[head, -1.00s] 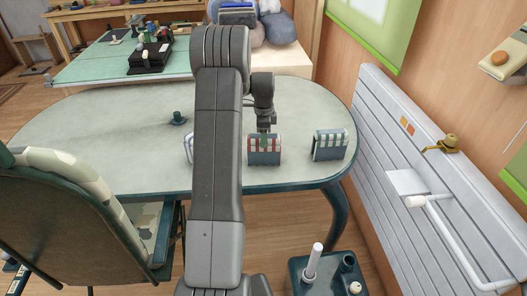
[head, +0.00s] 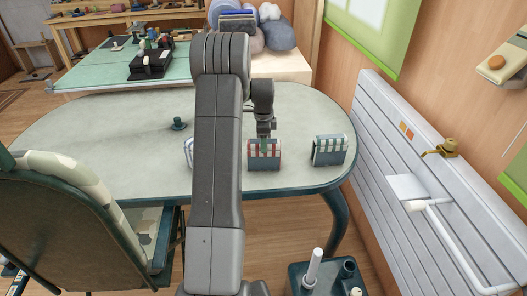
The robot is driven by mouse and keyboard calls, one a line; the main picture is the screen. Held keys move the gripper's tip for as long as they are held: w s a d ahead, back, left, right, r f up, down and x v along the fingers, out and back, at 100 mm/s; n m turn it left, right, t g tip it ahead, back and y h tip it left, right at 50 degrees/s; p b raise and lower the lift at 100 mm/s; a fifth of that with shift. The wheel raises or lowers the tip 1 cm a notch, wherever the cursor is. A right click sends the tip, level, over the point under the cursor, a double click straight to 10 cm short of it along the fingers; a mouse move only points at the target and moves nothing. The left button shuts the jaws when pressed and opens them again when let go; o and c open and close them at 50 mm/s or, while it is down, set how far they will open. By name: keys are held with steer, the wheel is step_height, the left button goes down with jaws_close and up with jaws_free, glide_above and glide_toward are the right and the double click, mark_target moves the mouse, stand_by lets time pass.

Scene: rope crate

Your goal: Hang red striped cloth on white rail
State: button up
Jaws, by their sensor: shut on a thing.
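The red striped cloth (head: 264,157) stands near the front edge of the oval table, with red and white stripes at its top and a blue-grey lower part. My gripper (head: 265,139) comes down from above and is shut on its top edge. The fingertips are small and partly hidden against the cloth. The white rail (head: 455,243) is on the white slatted panel (head: 390,150) at the right wall, well apart from the cloth.
A green-and-white striped cloth (head: 330,150) stands to the right on the table (head: 120,130). Another is mostly hidden behind my arm, near a small teal peg (head: 178,124). A chair (head: 70,215) is at front left. A dark tray (head: 328,280) with upright items is below.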

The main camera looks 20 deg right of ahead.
steer(key=shift+s+a+f, duration=0.15)
steer(key=shift+f, duration=0.3)
steer(key=shift+r, duration=0.1)
steer(key=shift+c, duration=0.8)
steer(key=shift+r+p, duration=0.2)
steer(key=shift+p, duration=0.15)
steer(key=shift+r, duration=0.2)
steer(key=shift+w+r+p, duration=0.2)
steer(key=shift+r+p, duration=0.1)
steer(key=shift+r, duration=0.05)
steer(key=shift+r+p, duration=1.45)
steer(key=shift+r, duration=1)
steer(key=shift+f, duration=0.1)
